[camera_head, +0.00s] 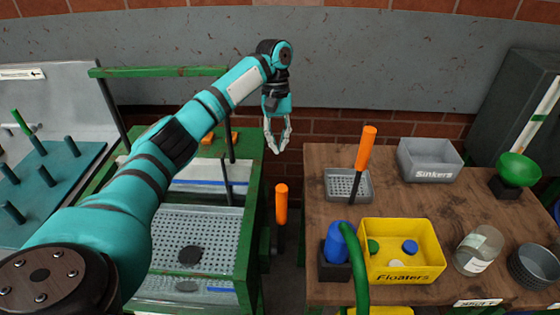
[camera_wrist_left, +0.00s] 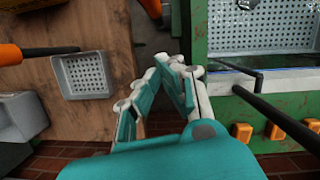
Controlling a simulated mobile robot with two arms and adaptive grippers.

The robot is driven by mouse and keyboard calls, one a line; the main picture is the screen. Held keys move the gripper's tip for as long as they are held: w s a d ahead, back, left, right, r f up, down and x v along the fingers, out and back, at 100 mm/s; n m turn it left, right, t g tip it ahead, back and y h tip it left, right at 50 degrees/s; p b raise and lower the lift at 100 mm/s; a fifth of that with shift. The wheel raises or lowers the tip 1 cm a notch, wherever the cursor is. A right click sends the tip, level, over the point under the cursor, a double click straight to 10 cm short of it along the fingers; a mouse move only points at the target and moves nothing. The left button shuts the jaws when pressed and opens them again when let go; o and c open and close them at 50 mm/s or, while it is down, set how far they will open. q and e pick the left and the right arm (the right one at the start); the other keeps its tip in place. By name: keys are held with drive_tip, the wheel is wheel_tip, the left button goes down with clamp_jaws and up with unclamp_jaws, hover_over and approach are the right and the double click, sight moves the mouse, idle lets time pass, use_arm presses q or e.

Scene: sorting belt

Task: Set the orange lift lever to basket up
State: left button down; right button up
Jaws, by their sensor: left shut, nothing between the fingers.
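The orange lift lever (camera_head: 281,203) stands roughly upright on a dark stem, between the green-framed tank (camera_head: 249,225) and the wooden table. Its orange grip also shows at the top edge of the left wrist view (camera_wrist_left: 151,7). A perforated grey basket (camera_head: 222,228) sits inside the tank with a dark disc (camera_head: 190,254) on it; its exact height is hard to tell. My left gripper (camera_head: 278,150) points down, shut and empty, behind and above the lever and apart from it. Its fingertips also show in the left wrist view (camera_wrist_left: 174,65). My right gripper is not in view.
On the table (camera_head: 320,215) stand a small grey basket (camera_head: 358,190) with an orange-handled tool (camera_head: 366,148), a grey Sinkers bin (camera_head: 431,173), a yellow Floaters bin (camera_head: 385,273) and a glass jar (camera_head: 478,249). A green bar (camera_head: 160,71) crosses above the tank.

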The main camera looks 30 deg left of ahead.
use_arm(q)
drive_tip(key=s+d+f, duration=0.1)
drive_tip(key=f, duration=0.2)
drive_tip(key=s+d+f+p, duration=0.1)
drive_tip(key=s+f, duration=0.1)
drive_tip(key=f, duration=0.1)
drive_tip(key=s+d+f+p, duration=0.1)
drive_tip(key=d+f, duration=0.1)
drive_tip(key=shift+s+d+f, duration=0.1)
drive_tip(key=shift+s+f, duration=0.2)
drive_tip(key=shift+f, duration=0.1)
